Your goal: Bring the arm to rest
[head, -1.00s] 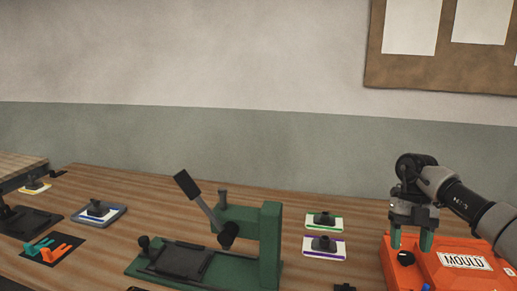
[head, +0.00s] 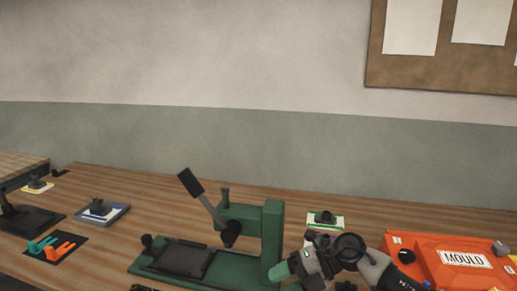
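My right arm comes in from the lower right, and its gripper (head: 281,270) is in front of the base of the green press's upright. One green fingertip shows, pointing left; the other finger is not clearly visible, so I cannot tell whether it is open or shut. I see nothing held in it. My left gripper is not in view.
The green lever press (head: 272,235) stands beside the gripper. The orange MOULD box (head: 425,243) is at right. A green-edged card with a black stamp (head: 325,219) lies behind the arm. A grey tray (head: 122,212) and a black mat with teal and orange pieces (head: 36,256) are at left.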

